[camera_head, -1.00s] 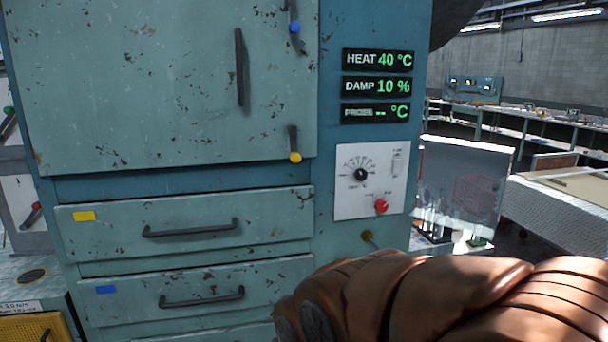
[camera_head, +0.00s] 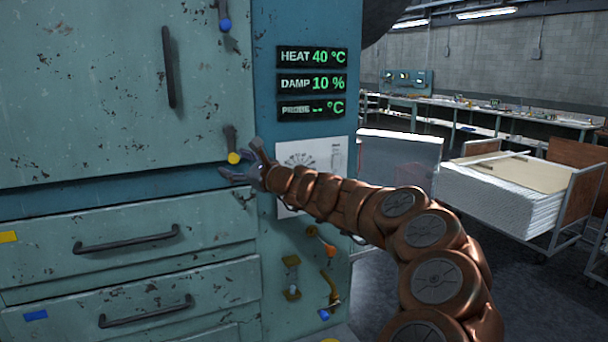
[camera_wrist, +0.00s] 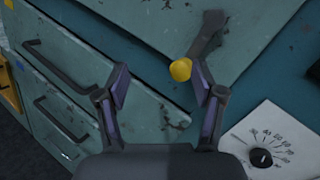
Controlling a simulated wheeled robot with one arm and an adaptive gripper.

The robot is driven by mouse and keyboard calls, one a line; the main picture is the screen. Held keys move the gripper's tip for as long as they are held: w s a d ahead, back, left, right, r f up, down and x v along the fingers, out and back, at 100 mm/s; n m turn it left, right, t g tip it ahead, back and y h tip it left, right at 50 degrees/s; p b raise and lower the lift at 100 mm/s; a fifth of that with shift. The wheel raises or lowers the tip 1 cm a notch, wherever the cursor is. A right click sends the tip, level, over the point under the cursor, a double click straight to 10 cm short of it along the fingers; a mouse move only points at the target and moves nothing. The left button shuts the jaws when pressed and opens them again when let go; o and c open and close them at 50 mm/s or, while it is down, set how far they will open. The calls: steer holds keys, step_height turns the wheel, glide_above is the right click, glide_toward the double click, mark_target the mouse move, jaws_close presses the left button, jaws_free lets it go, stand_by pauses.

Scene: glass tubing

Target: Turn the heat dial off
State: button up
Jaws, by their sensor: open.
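The heat dial (camera_wrist: 261,158) is a black knob with a printed scale on a white panel. In the wrist view it sits at the lower right, outside my fingers. In the head view the white panel (camera_head: 296,150) shows, but my arm hides the dial. My gripper (camera_head: 238,166) is open and empty, left of the panel, near the yellow-tipped latch handle (camera_head: 231,150). In the wrist view the open fingers (camera_wrist: 160,88) face the drawer front, and the yellow knob (camera_wrist: 180,70) appears between them, close to the right finger. Whether they touch I cannot tell.
The display (camera_head: 312,58) reads HEAT 40 °C and DAMP 10 %. Below the panel are small valves with orange (camera_head: 331,251) and blue knobs. Drawers with handles (camera_head: 127,240) fill the lower left. A cart with stacked sheets (camera_head: 500,195) stands at right.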

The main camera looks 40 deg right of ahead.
steer(key=s+d+f+m+g+h, duration=0.1)
steer(key=s+d+f+m+h, duration=0.2)
steer(key=d, duration=0.5)
steer(key=d+f+m+h, duration=0.3)
steer(key=d+m, duration=0.2)
steer(key=d, duration=0.3)
steer(key=s+d+f+m+g+h, duration=0.1)
steer(key=s+d+f+m+h, duration=0.2)
steer(key=d, duration=0.4)
steer(key=p+x, duration=0.3)
steer(key=x, duration=0.5)
steer(key=shift+w+m, duration=0.3)
steer(key=shift+w, duration=0.1)
steer(key=shift+f, duration=0.15)
steer(key=shift+c, duration=0.4)
steer(key=c, duration=1.1)
steer(key=shift+o, duration=0.2)
